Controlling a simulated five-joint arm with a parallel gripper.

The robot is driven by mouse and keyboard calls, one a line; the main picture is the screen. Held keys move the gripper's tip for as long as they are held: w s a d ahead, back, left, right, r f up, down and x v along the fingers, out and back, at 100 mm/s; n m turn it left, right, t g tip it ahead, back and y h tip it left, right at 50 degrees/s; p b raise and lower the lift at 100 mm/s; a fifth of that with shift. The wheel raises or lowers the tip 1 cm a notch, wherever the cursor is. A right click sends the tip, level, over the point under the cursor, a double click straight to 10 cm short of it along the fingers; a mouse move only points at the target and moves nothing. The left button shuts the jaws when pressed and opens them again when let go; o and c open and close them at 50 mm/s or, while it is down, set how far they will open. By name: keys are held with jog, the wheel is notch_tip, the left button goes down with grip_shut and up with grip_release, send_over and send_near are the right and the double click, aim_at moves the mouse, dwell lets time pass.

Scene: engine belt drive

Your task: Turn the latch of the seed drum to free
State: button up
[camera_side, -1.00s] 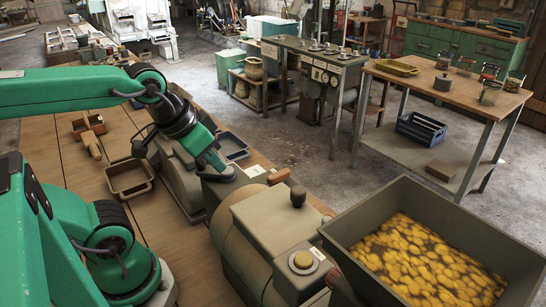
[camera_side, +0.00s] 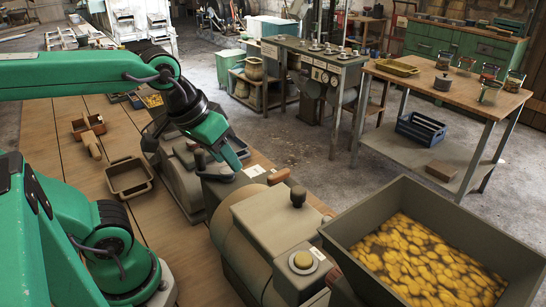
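The seed drum appears to be the large olive-grey machine (camera_side: 235,245) in the foreground, with a raised box section (camera_side: 275,225) on top. My green gripper (camera_side: 235,164) is low over its far left end, pointing down. A dark upright piece (camera_side: 200,161) stands just left of the green fingertip; I cannot tell whether it is the latch or part of my gripper. A brown handle (camera_side: 278,177) and a white label (camera_side: 255,171) are right of the fingertip. The gripper's opening and any contact are unclear. Which part is the latch is unclear.
A grey bin of yellow pieces (camera_side: 335,232) stands right of the drum. A second grey machine (camera_side: 188,185) is behind my gripper.

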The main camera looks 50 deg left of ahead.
jog(key=w+d+r+n+g, duration=0.1)
jog(key=w+d+r+n, duration=0.1)
jog(key=d+n, duration=0.3)
jog(key=w+d+r+n+g, duration=0.2)
jog(key=d+n, duration=0.3)
jog(key=d, duration=0.4)
jog(key=w+d+r+n+g, duration=0.1)
jog(key=w+d+r+n, duration=0.1)
jog(key=d+n, duration=0.3)
jog(key=shift+w+d+r+g, duration=0.1)
jog(key=shift+d+g, duration=0.1)
jog(key=shift+d, duration=0.45)
jog(key=shift+w+d+r+g, duration=0.1)
jog(key=shift+d+g, duration=0.1)
jog(key=shift+d, duration=0.4)
jog(key=shift+d+n, duration=0.6)
jog(key=shift+f, duration=0.2)
jog(key=shift+f, duration=3.75)
grip_shut()
